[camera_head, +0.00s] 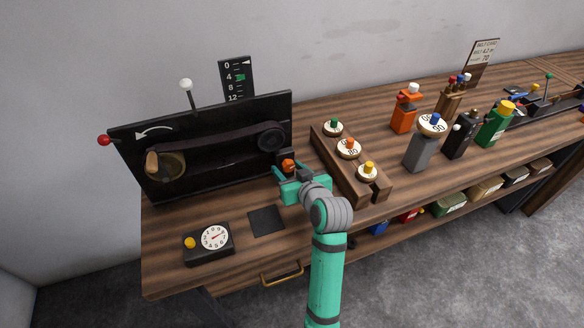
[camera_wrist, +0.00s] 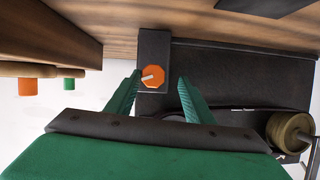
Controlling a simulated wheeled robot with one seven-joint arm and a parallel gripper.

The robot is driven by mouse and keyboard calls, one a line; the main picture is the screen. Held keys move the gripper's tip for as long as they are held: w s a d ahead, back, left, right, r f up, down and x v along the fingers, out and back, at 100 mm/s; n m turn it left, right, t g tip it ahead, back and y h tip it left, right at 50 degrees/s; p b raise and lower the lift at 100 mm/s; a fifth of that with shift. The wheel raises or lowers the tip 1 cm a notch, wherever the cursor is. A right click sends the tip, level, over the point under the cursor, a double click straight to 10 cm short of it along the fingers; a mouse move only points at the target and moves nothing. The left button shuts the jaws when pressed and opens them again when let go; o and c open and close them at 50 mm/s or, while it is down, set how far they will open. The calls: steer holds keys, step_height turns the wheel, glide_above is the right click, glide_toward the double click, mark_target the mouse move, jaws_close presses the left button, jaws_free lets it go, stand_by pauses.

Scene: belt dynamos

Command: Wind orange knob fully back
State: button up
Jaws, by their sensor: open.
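The orange knob (camera_head: 288,165) sits on a small dark block at the lower right end of the black belt panel (camera_head: 215,110). In the wrist view the knob (camera_wrist: 153,77) is an orange octagon with a pale pointer mark, on a black block (camera_wrist: 153,45). My gripper (camera_head: 283,172) is right at the knob in the head view. In the wrist view its two green fingers (camera_wrist: 158,88) are apart, one on each side of the knob; I cannot tell whether they touch it. The gripper partly hides the knob's block in the head view.
A wooden rack (camera_head: 363,192) with green, orange and yellow capped discs stands close to the right of my gripper. A dial box (camera_head: 208,243) with a yellow button and a dark square pad (camera_head: 266,221) lie in front. Several coloured dynamos, including a grey one (camera_head: 418,153), stand farther right.

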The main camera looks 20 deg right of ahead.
steer(key=shift+w+d+f, duration=0.2)
steer(key=shift+w+d, duration=0.2)
steer(key=shift+d, duration=0.15)
steer(key=shift+d, duration=0.1)
